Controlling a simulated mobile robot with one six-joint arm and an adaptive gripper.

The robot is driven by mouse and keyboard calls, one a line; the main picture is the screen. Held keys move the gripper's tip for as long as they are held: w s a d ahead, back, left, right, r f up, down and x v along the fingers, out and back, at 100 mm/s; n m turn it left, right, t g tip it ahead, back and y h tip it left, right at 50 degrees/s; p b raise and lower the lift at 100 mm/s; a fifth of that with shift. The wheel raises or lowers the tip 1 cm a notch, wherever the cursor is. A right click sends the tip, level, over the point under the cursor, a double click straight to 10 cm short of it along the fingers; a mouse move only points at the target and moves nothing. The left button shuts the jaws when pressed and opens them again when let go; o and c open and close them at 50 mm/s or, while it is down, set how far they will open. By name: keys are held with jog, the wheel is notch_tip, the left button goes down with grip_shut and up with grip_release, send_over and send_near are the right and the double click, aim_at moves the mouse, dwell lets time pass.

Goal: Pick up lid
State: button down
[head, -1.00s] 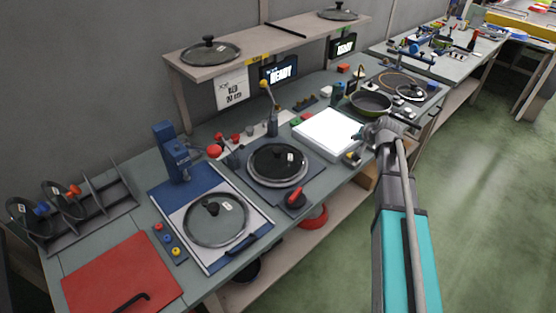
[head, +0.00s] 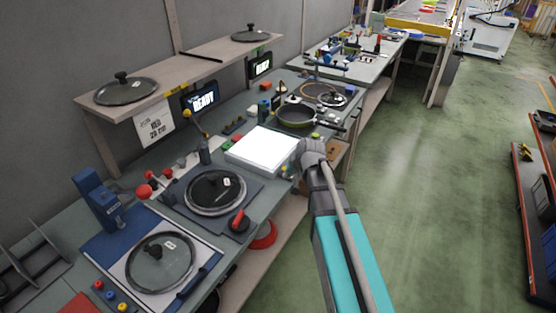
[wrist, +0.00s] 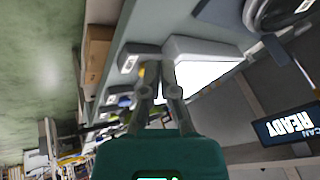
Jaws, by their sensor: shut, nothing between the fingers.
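Several dark round lids with black knobs are in the head view. One lid (head: 160,268) lies on the near white-and-blue plate, and another lid (head: 214,192) lies on the round station behind it. A lid (head: 122,93) sits on the raised shelf's left end and a lid (head: 250,36) on its right end. A small lid (head: 332,100) lies beyond the green pan. My gripper (wrist: 159,72) is shut and empty in the wrist view, close to a bright white panel. In the head view its fingers are hidden behind my arm.
The bench holds a lit white panel (head: 262,149), a green pan (head: 297,116), a blue upright device (head: 97,198) and a red knob (head: 238,221). The raised shelf (head: 178,80) overhangs the back. Green floor (head: 420,200) is open on the right, with an orange-edged rack (head: 526,220) beyond.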

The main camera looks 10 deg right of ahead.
jog(key=s+f+n+g+h, duration=0.1)
jog(key=s+g, duration=0.1)
jog(key=s, duration=0.7)
jog(key=s+d+f+n+g+h, duration=0.1)
jog(key=s+g+h, duration=0.1)
jog(key=s, duration=0.8)
jog(key=shift+d+f+g, duration=0.15)
jog(key=shift+f+g, duration=0.15)
jog(key=shift+g, duration=0.3)
